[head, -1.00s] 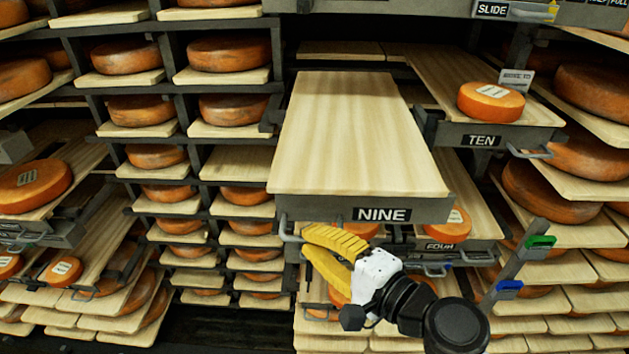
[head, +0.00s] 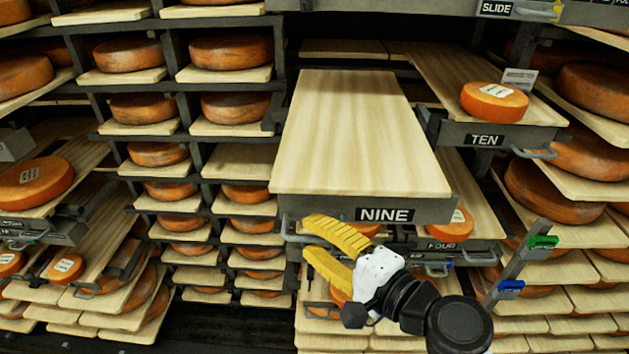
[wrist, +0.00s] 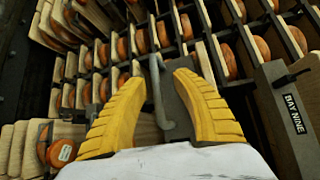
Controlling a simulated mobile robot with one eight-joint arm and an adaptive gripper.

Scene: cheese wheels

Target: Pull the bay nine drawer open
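The bay nine drawer (head: 362,135) stands far out of the rack in the head view, with a bare pale board on top and a dark front labelled NINE. Its grey bar handle (head: 287,233) is at the front's left end. My gripper (head: 306,238) has yellow ribbed fingers and is open, just right of and below the handle. In the wrist view the handle (wrist: 158,92) lies between the spread fingers (wrist: 157,84), apart from at least the left one.
Drawer TEN (head: 470,135) sticks out at the right with an orange cheese wheel (head: 494,100). Drawer FOUR (head: 450,245) lies below NINE. A post with green and blue clips (head: 525,262) stands at the lower right. Dark open floor (head: 220,325) lies lower left.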

